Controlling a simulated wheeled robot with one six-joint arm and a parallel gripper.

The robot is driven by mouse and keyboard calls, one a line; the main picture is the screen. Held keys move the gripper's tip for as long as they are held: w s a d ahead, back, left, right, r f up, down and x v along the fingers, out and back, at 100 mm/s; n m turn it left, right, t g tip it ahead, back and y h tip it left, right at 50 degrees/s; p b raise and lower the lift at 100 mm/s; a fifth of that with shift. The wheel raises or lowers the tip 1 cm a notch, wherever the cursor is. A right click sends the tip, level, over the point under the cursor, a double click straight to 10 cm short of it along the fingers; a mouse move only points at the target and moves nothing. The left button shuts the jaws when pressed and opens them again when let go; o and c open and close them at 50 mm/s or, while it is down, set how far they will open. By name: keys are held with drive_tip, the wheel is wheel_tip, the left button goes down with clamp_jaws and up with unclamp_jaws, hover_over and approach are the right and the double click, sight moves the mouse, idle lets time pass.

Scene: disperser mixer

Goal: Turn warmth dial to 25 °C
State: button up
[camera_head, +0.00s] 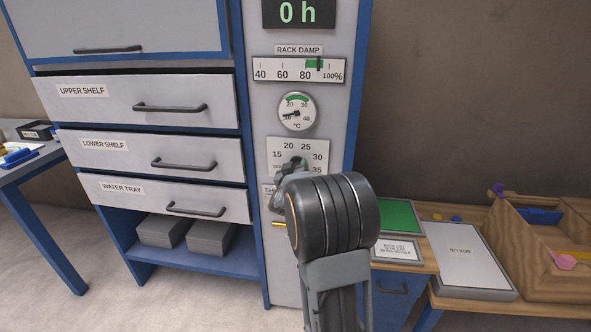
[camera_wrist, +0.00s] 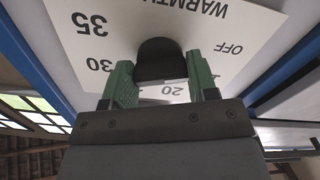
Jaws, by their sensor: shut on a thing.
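The warmth dial is a dark knob on a white scale plate (camera_head: 310,150) marked 15, 20, 25, 30 and 35; my arm covers much of it in the head view. In the wrist view the knob (camera_wrist: 160,57) sits between the two green fingers of my gripper (camera_wrist: 162,82), which is shut on it. The wrist view is turned over: 35 and 30 are at the left, OFF at the right, and 20 shows between the fingers. The 25 mark is hidden there. I cannot tell exactly where the knob's pointer stands.
Above the dial is a round °C gauge (camera_head: 297,112), its needle near 10, below the green band. Higher are the RACK DAMP scale (camera_head: 299,70) and a display (camera_head: 298,12) reading 0 h. Handled drawers (camera_head: 150,100) are at the left. A wooden table with a crate (camera_head: 550,265) is at the right.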

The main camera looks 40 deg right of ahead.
drive_tip(key=m+b, duration=0.2)
drive_tip(key=shift+f+m+b, duration=0.2)
drive_tip(key=shift+m+b, duration=0.1)
drive_tip(key=shift+b, duration=0.1)
drive_tip(key=m+b, duration=0.3)
drive_tip(key=shift+m, duration=0.3)
drive_tip(key=m+b, duration=0.5)
drive_tip(key=m, duration=0.1)
drive_tip(key=m+b, duration=0.2)
drive_tip(key=m, duration=0.2)
drive_tip(key=shift+r, duration=0.1)
drive_tip(key=m+b, duration=0.2)
drive_tip(key=m, duration=0.1)
drive_tip(key=shift+m+b, duration=0.3)
drive_tip(key=shift+b, duration=0.05)
drive_tip(key=m+b, duration=0.2)
drive_tip(key=m, duration=0.2)
drive_tip(key=shift+r+m+b, duration=0.15)
drive_tip(key=shift+m+b, duration=0.45)
drive_tip(key=shift+m, duration=0.6)
